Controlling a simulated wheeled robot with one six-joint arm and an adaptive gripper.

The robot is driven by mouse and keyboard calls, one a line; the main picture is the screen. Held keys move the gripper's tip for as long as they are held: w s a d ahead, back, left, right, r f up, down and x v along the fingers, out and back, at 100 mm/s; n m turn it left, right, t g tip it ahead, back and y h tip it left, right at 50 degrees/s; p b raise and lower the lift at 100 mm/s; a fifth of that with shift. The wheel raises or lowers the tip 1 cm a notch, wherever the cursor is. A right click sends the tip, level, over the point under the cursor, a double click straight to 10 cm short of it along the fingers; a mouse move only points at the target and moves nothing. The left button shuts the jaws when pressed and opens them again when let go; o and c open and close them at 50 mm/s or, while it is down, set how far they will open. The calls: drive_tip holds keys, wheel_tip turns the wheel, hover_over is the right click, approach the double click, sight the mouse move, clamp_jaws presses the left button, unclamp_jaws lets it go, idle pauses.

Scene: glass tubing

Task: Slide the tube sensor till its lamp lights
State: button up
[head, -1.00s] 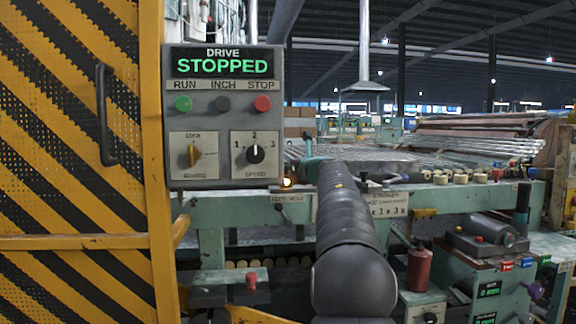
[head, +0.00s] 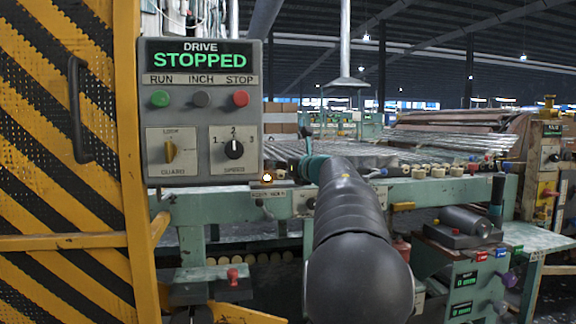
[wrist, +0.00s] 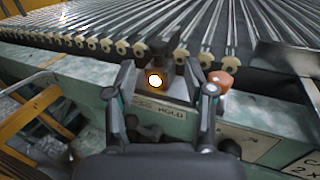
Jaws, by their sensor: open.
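A small dark block with a glowing orange-white lamp (wrist: 155,80) sits on the green rail, above a label ending in "HOLD". The lamp also shows lit in the head view (head: 267,179). I cannot tell for sure whether this block is the tube sensor. My gripper (wrist: 158,74) is open, its two fingers on either side of the block in the wrist view. I see no clear contact. An orange-topped knob (wrist: 221,80) is just right of the right finger. My arm hides part of the rail in the head view.
Glass tubes (wrist: 150,18) lie across rollers behind the rail (wrist: 70,90). The drive panel (head: 203,112) reads STOPPED at left, beside a yellow-and-black striped guard (head: 60,150). A green cabinet with "0 mm" readouts (head: 465,278) stands at right.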

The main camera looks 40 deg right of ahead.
drive_tip(key=shift+s+a, duration=0.15)
drive_tip(key=shift+s, duration=1.5)
